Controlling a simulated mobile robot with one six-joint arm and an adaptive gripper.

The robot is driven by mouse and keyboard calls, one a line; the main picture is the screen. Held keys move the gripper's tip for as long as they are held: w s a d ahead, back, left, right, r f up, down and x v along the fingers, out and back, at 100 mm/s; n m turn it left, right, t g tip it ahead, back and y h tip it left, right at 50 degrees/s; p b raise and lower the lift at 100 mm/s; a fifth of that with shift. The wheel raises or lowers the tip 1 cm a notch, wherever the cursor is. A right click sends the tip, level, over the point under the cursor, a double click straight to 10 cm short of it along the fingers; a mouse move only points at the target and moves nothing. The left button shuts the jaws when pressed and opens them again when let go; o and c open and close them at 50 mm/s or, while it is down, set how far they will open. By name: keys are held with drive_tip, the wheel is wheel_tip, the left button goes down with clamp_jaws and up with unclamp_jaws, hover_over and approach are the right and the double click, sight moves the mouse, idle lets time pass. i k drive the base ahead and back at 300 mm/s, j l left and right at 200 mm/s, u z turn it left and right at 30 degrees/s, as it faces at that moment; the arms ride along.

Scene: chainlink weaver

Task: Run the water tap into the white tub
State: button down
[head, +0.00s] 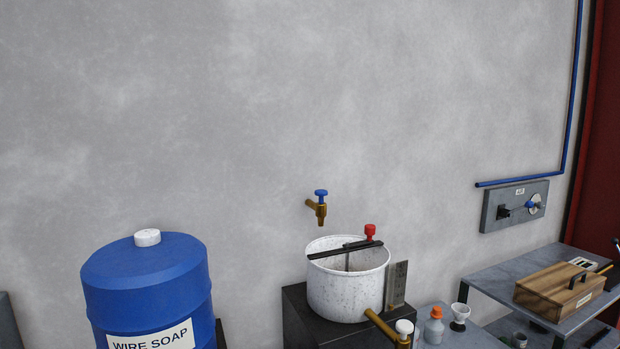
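The water tap (318,206) is a brass spout with a blue handle, fixed to the grey wall. The white tub (346,293) stands below it on a dark block, its rim a short way under the spout. A dark bar (345,250) with a red knob (370,232) lies across the tub's top, and a rod goes down from it inside. No water stream shows at the spout. The tub's floor is hidden. A brass outlet tap with a white handle (404,328) sticks out low at the tub's front right. My gripper is not in view.
A blue drum (147,287) labelled WIRE SOAP stands at the left. A metal plate (397,283) stands beside the tub. An orange-capped bottle (433,326) and a small white cup-like vessel (460,316) are at the lower right. A wooden box (553,291) sits on a grey shelf (508,266).

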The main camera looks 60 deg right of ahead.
sight(320, 192)
drive_tip(key=k+l, duration=0.7)
drive_tip(key=k, duration=0.2)
